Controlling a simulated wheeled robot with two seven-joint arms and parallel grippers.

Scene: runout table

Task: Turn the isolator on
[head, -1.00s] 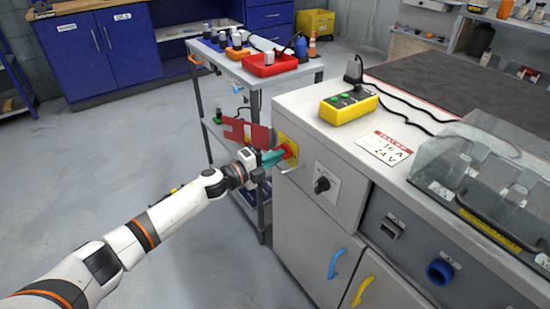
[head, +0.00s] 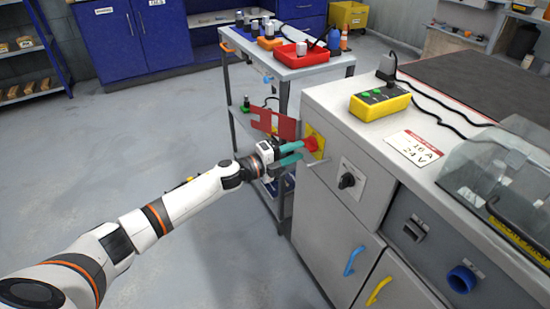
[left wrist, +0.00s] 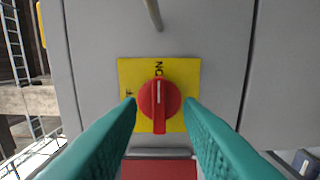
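The isolator is a red rotary knob (head: 311,144) on a yellow plate (head: 318,134) on the side of the grey cabinet. My left gripper (head: 302,152) is in front of the knob. Its teal fingers (left wrist: 160,110) are open, one on each side of the knob, with gaps showing between them and it. My right gripper is in neither view.
A red notched plate (head: 272,122) is close behind my left gripper. A metal bar (left wrist: 153,14) sticks out near the yellow plate. A cart (head: 287,73) stands behind; the floor at left is clear.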

